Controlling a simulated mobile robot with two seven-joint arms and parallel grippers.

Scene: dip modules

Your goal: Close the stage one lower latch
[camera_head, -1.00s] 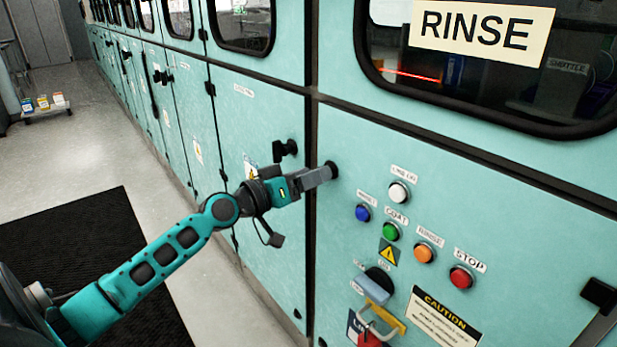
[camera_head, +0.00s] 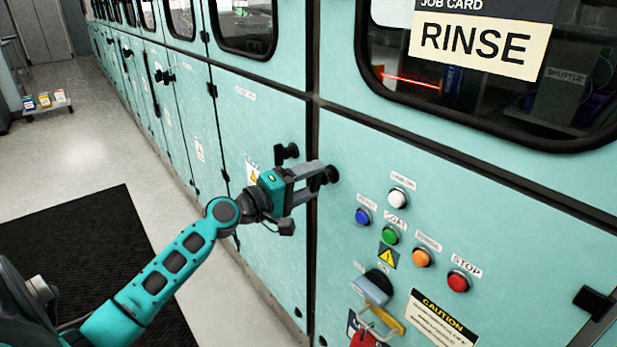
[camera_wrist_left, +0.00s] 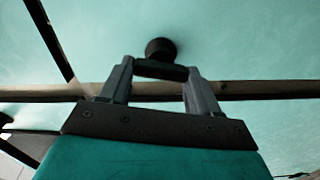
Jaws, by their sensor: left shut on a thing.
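The black latch (camera_head: 332,174) sits on the teal panels near the vertical seam, left of the button cluster. My left gripper (camera_head: 313,180) reaches it from the left and is shut on its handle. In the left wrist view, the dark latch bar (camera_wrist_left: 161,71) lies between the two grey fingers, with its round black base on the panel just beyond. The fingers partly hide the handle in the head view. My right gripper is not in view.
Another black knob (camera_head: 287,153) stands close to my left gripper on the adjoining door. Coloured buttons (camera_head: 391,235), a padlock hasp (camera_head: 381,318) and a black handle (camera_head: 594,302) lie to the right. A dark floor mat (camera_head: 75,245) lies left of the cabinets.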

